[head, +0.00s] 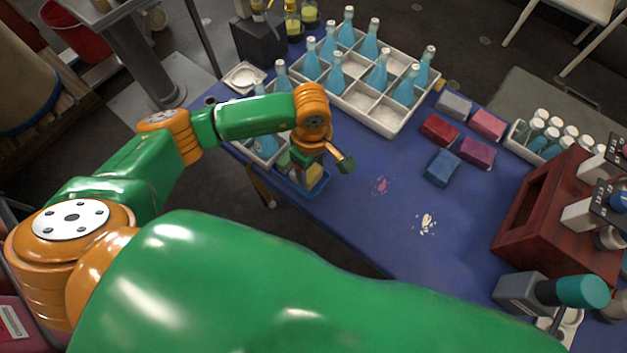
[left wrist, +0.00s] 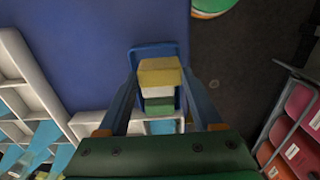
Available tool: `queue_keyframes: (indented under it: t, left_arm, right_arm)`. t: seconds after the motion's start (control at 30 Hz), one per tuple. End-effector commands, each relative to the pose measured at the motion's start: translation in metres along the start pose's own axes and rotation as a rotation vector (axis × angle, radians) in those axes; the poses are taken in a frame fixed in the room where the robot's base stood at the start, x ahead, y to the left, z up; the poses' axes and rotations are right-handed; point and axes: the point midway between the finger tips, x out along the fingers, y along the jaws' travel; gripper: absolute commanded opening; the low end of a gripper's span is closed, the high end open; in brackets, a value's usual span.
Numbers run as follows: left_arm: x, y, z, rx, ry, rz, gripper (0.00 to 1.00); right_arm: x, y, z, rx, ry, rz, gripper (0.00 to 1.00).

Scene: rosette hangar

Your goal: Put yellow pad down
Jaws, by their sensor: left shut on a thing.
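The yellow pad (left wrist: 160,72) is between the fingertips of my left gripper (left wrist: 160,80) in the left wrist view. The gripper is shut on it. In the head view the left gripper (head: 315,168) points down over a small blue tray (head: 300,193) at the table's left edge, and a bit of the yellow pad (head: 314,175) shows there. In the left wrist view the blue tray (left wrist: 152,47) lies behind the yellow pad, with a white pad (left wrist: 158,92) and a green pad (left wrist: 159,106) in line with it. I cannot tell whether the yellow pad touches the tray. My right gripper is not in view.
A white divided crate (head: 385,125) with blue bottles stands behind. Several coloured pads, including a red one (head: 440,129) and a blue one (head: 443,167), lie right of it. Pink crumbs (head: 381,185) and pale crumbs (head: 426,224) mark the otherwise clear middle. A dark red wooden box (head: 545,215) stands right.

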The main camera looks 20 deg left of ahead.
Motion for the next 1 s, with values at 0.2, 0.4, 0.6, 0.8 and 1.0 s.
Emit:
queue_keyframes:
  t: [0.2,0.4,0.6,0.8,1.0]
  left_arm:
    - [0.035,0.009,-0.001,-0.001,0.000,-0.002,0.15]
    - [0.038,0.009,-0.001,-0.002,0.001,-0.001,0.15]
    - [0.043,0.009,-0.001,-0.002,0.001,0.000,0.15]
    - [0.041,0.008,-0.001,-0.002,0.001,0.000,0.97]
    - [0.040,0.008,-0.001,-0.002,0.001,0.000,0.97]
  right_arm:
    - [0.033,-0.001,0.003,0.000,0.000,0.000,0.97]
    - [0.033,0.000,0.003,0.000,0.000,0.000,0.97]
    - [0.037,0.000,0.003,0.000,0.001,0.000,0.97]
    - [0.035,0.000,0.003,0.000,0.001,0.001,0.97]
    - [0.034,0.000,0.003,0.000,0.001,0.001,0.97]
